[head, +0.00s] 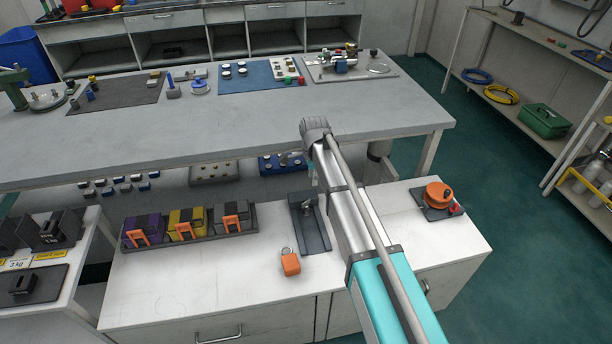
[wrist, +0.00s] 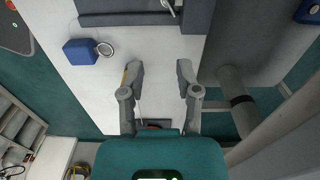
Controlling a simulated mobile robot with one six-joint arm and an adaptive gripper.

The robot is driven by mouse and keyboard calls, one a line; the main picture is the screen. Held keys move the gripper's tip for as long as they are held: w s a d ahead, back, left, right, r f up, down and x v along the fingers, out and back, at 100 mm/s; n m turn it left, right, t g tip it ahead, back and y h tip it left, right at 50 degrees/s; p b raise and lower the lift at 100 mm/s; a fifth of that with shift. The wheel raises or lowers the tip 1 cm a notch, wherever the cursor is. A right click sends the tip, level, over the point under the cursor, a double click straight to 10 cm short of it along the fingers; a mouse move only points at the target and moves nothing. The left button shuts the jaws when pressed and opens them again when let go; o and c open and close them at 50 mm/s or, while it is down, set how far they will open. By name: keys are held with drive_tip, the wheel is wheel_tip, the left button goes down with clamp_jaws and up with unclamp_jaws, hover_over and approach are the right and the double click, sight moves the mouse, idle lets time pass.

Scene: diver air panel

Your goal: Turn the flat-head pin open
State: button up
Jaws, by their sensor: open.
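A dark grey plate (head: 318,236) lies on the white cabinet top, left of my arm in the head view. A small metal part (head: 307,205) near its far end may be the flat-head pin; it is too small to tell its shape or turn. In the wrist view, a dark plate (wrist: 125,19) crosses the top edge, with a metal piece (wrist: 170,5) partly cut off there. My gripper (wrist: 158,76) is open and empty over white surface, its fingers apart from the plate. In the head view my arm hides the gripper.
An orange lock-like block (head: 290,264) sits beside the plate; the wrist view shows a blue block with a ring (wrist: 82,51). Left is a tray of cases (head: 190,238). An orange round knob (head: 438,195) stands right. A long grey table (head: 230,120) stands behind.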

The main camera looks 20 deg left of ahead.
drive_tip(key=s+d+n, duration=0.3)
drive_tip(key=s+d, duration=0.2)
drive_tip(key=d, duration=0.8)
drive_tip(key=s+d+n, duration=0.4)
drive_tip(key=s+d, duration=0.2)
drive_tip(key=d, duration=0.8)
drive_tip(key=s+d+n, duration=0.4)
drive_tip(key=s+d, duration=0.1)
drive_tip(key=d, duration=0.9)
drive_tip(key=shift+s, duration=0.4)
drive_tip(key=shift+s, duration=0.1)
